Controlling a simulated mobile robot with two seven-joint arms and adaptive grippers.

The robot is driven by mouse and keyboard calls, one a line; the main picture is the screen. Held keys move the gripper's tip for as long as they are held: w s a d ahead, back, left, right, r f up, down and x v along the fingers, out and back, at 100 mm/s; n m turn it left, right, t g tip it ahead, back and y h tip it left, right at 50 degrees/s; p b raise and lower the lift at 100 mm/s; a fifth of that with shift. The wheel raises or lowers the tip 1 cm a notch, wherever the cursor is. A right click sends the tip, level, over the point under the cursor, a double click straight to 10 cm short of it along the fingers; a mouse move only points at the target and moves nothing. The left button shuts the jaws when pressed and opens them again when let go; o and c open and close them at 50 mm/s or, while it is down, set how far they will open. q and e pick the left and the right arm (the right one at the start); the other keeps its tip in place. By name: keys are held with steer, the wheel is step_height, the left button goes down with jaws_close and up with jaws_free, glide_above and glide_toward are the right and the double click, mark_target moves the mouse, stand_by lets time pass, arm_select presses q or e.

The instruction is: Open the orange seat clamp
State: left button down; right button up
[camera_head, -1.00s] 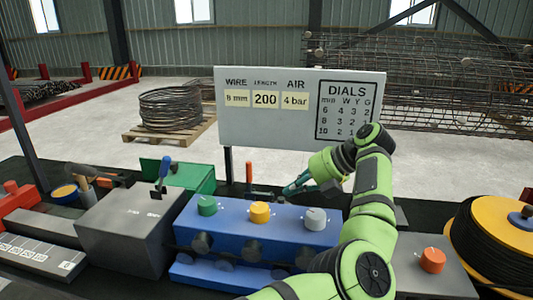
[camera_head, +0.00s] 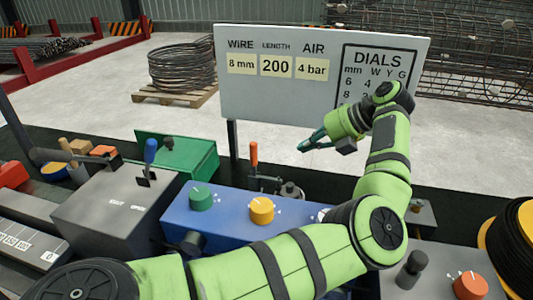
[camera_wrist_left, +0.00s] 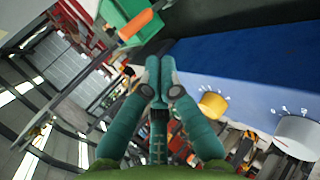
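The orange seat clamp (camera_head: 254,157) has an upright orange handle on a dark metal base behind the blue machine in the head view. In the left wrist view its orange handle (camera_wrist_left: 135,25) shows ahead of the fingertips, near the green box. My left gripper (camera_head: 304,146) is to the right of the handle in the head view, apart from it. In the left wrist view the teal fingers (camera_wrist_left: 159,72) come together at the tips with nothing seen between them. My right gripper is not in view.
The blue machine (camera_head: 228,225) carries a green dial (camera_head: 201,198), a yellow dial (camera_head: 261,211) and a grey dial (camera_wrist_left: 297,135). A sign board (camera_head: 290,100) stands behind. A green box (camera_head: 197,160) and a blue-handled clamp (camera_head: 150,152) are left.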

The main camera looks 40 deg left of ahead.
arm_select(q)
steer(key=p, duration=0.3)
glide_toward(255, 159)
step_height(255, 159, down, 3)
steer(key=a, duration=0.1)
steer(key=a+p, duration=0.1)
steer(key=a, duration=0.1)
steer(key=shift+s+f+p, duration=0.4)
steer(key=shift+s+a+f, duration=0.1)
steer(key=shift+s+a, duration=0.1)
steer(key=shift+a, duration=0.2)
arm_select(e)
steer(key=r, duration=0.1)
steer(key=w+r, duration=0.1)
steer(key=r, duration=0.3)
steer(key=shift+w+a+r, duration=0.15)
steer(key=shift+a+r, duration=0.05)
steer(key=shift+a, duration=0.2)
arm_select(q)
steer(key=shift+a, duration=0.15)
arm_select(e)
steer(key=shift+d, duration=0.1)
